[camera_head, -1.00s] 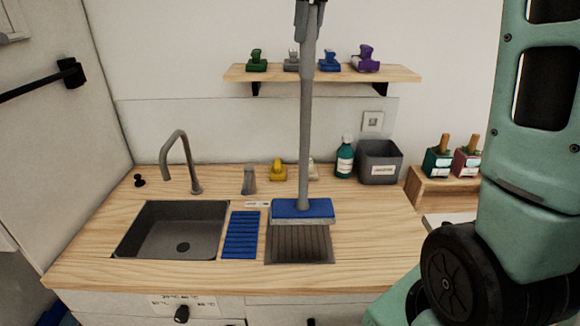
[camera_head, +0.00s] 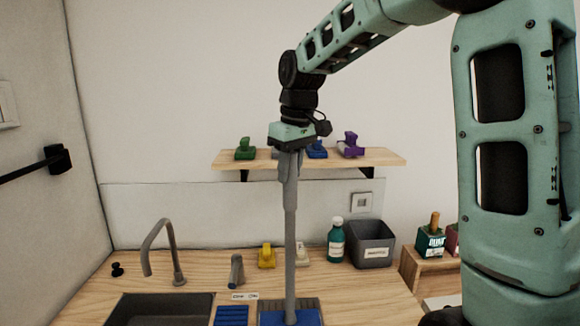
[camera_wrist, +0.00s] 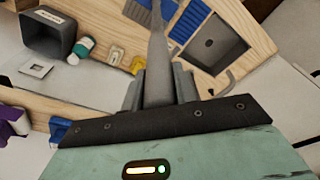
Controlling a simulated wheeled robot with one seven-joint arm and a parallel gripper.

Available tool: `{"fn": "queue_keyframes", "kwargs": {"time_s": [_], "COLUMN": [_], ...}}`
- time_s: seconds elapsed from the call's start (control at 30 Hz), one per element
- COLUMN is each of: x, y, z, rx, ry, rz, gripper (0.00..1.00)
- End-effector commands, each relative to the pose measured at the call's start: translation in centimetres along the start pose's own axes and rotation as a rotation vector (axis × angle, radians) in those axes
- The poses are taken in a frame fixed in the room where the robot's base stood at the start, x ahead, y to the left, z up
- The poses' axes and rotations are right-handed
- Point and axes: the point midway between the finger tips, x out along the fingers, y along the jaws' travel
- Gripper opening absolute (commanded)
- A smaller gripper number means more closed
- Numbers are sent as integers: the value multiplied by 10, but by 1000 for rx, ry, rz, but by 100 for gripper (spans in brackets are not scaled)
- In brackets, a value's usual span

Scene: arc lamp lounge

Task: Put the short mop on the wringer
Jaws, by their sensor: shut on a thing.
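The short mop has a long grey handle (camera_head: 290,230) and a flat blue head (camera_head: 290,319), cut off by the bottom edge of the head view. My gripper (camera_head: 289,158) is shut on the handle's upper end and holds the mop nearly upright. In the wrist view my gripper (camera_wrist: 157,88) closes around the grey handle (camera_wrist: 157,55). The dark ribbed tray, which looks like the wringer (camera_head: 290,302), is set in the counter, its back part showing behind the mop head. I cannot tell whether the head touches it.
Left of the tray are a blue ribbed panel (camera_head: 232,316) and the sink (camera_head: 160,308) with its tap (camera_head: 160,245). Behind stand a yellow item (camera_head: 266,257), a green bottle (camera_head: 336,242) and a grey bin (camera_head: 371,243). A shelf (camera_head: 385,157) holds several coloured items.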

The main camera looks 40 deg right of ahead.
Motion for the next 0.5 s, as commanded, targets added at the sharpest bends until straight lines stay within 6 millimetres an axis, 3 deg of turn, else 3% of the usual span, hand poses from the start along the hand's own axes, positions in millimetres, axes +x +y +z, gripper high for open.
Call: {"fn": "queue_keyframes", "kwargs": {"time_s": [0.37, 0.4, 0.47, 0.5], "x": [5, 6, 5, 5], "y": [0, 0, 0, 0], "z": [1, 1, 1, 1], "rx": [0, 0, 0, 0], "ry": [1, 0, 0, 0], "rz": [1, 0, 1, 0], "gripper": [0, 32, 48, 51]}}
